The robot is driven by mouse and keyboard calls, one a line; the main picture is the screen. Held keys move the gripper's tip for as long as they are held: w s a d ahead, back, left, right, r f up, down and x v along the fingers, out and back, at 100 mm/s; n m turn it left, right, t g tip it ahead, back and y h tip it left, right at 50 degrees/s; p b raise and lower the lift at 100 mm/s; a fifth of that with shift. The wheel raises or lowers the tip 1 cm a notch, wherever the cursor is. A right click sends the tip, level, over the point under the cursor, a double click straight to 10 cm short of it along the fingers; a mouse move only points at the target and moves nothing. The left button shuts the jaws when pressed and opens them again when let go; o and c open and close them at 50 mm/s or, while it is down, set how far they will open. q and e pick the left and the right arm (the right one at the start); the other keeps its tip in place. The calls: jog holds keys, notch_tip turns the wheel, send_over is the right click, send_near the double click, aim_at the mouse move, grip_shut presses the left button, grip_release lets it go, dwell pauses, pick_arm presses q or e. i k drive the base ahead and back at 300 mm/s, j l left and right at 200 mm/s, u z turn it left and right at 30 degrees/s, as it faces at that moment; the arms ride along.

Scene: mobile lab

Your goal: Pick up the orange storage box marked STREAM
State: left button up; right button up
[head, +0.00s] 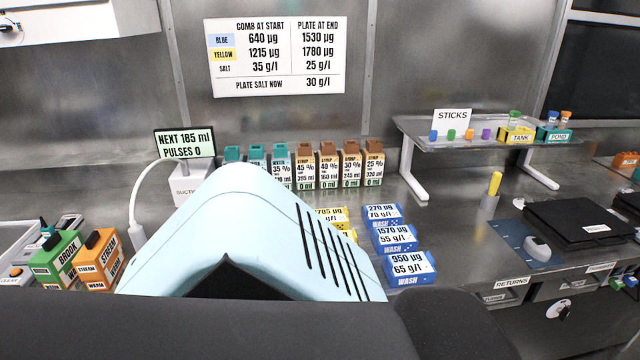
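The orange storage box marked STREAM (98,258) stands on the counter at the left in the head view. It has a dark lid piece on top and a second label that reads WARM. Its lower right part is close to the pale blue shell of my own body, which covers the middle foreground. The green box marked BROOK (57,258) stands just left of it. Neither of my grippers shows in this view.
A white tray (14,240) lies left of the green box. A white dispenser with a display (186,143) and hose stands behind. Bottles (328,165) line the back wall, with blue WASH boxes (410,268) in front. A raised shelf (412,128) stands right.

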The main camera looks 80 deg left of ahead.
aim_at(97, 263)
jog(key=u, duration=4)
jog(key=i+j, duration=0.35)
jog(key=j, duration=0.15)
jog(key=i+j, duration=0.4)
jog(key=j, duration=0.15)
jog(key=i+j+z, duration=0.25)
jog(key=k+z, duration=0.1)
jog(key=z, duration=1.15)
